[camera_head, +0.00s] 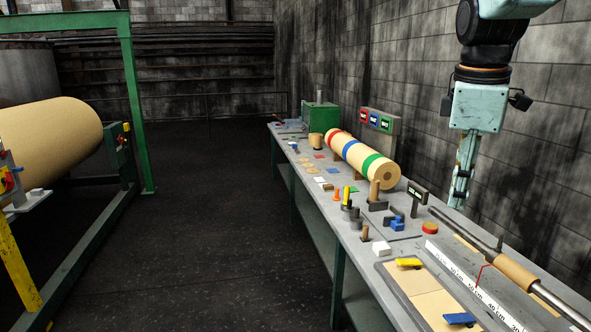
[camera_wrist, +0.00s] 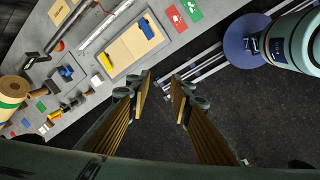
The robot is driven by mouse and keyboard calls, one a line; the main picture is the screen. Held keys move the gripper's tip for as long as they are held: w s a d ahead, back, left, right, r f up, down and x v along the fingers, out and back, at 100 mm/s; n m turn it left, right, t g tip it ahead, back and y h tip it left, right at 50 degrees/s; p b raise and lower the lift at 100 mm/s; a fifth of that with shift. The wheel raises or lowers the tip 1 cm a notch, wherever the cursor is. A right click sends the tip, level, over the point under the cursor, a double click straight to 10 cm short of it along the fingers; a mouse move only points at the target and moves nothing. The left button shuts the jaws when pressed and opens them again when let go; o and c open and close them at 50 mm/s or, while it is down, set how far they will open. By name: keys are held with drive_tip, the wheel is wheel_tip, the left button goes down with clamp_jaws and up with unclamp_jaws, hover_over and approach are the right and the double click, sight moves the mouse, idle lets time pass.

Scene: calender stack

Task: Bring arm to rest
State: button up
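My gripper (camera_head: 459,190) hangs pointing down in the head view, at the upper right, in front of the block wall. In the wrist view my gripper (camera_wrist: 161,88) has its two fingers apart, with only dark floor and the bench's edge between and beyond the tips. Nothing is held. The arm comes down from the top edge of the head view, and its upper part is cut off.
A long grey workbench (camera_head: 405,246) carries a banded paper roll (camera_head: 362,158), a tray (camera_head: 437,308) with a yellow clip, a metal shaft (camera_head: 470,232) and several small items. A green frame (camera_head: 138,110) holds a big roll (camera_head: 50,138) at left. The floor between is clear.

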drive_tip(key=s+a+f+m+b, duration=0.2)
drive_tip(key=s+a+f+m, duration=0.2)
drive_tip(key=s, duration=0.6)
drive_tip(key=s+a+f+m+t+b, duration=0.1)
drive_tip(key=s+a+f+m, duration=0.3)
drive_tip(key=s, duration=0.7)
drive_tip(key=s+a+f+m+t+y+b, duration=0.1)
drive_tip(key=s+a+f+m+b, duration=0.3)
drive_tip(key=s, duration=0.7)
drive_tip(key=shift+a+f, duration=0.6)
drive_tip(key=shift+a, duration=0.2)
drive_tip(key=shift+d, duration=0.1)
